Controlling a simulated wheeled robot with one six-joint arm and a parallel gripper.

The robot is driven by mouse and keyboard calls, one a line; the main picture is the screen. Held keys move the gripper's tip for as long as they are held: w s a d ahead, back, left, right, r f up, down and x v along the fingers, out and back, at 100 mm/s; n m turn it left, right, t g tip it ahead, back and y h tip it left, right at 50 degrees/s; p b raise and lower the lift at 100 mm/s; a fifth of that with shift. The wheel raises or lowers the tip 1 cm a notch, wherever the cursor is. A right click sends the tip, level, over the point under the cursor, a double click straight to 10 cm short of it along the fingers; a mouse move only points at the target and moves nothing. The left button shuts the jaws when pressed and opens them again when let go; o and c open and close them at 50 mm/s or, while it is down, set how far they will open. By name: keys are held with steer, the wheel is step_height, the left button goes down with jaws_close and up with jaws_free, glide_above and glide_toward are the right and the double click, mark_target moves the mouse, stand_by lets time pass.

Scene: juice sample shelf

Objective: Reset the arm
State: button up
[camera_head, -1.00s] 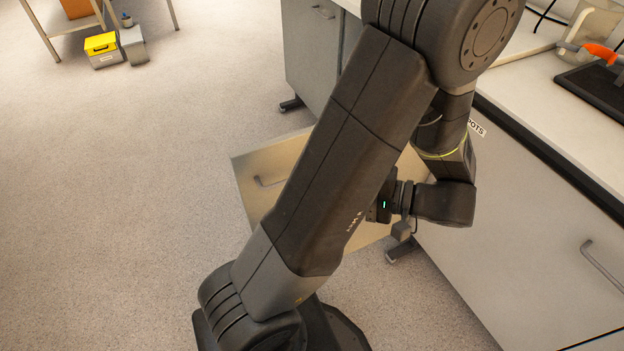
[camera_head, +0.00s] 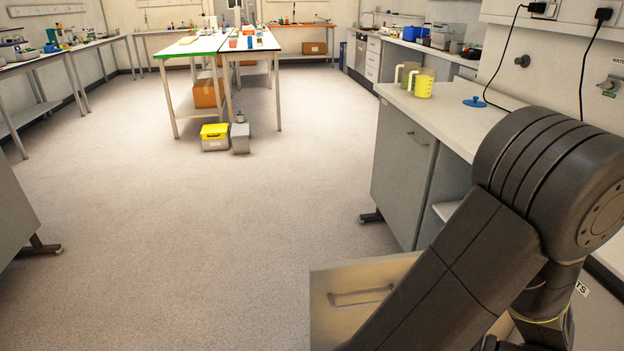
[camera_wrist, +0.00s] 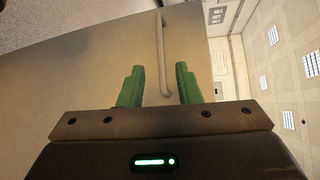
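My gripper (camera_wrist: 160,88) shows in the wrist view with its two green fingers apart and nothing between them. Past the fingers is a beige drawer front with a bar handle (camera_wrist: 163,55); the handle lies beyond the gap and is not gripped. In the head view my dark arm fills the lower right, and the gripper itself is hidden or out of the picture. The same drawer (camera_head: 330,300) stands pulled out from the right-hand counter, with its handle (camera_head: 361,296) on the front face, partly behind my arm.
The right counter (camera_head: 440,115) holds measuring jugs (camera_head: 423,83) and a blue lid (camera_head: 474,102). A white table (camera_head: 200,46) stands at the back, with a yellow-lidded box (camera_head: 214,136) on the floor. A grey cabinet (camera_head: 20,215) is at the left. The floor between is clear.

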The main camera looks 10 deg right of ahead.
mark_target(368, 306)
steer(key=x, duration=1)
steer(key=shift+b, duration=0.3)
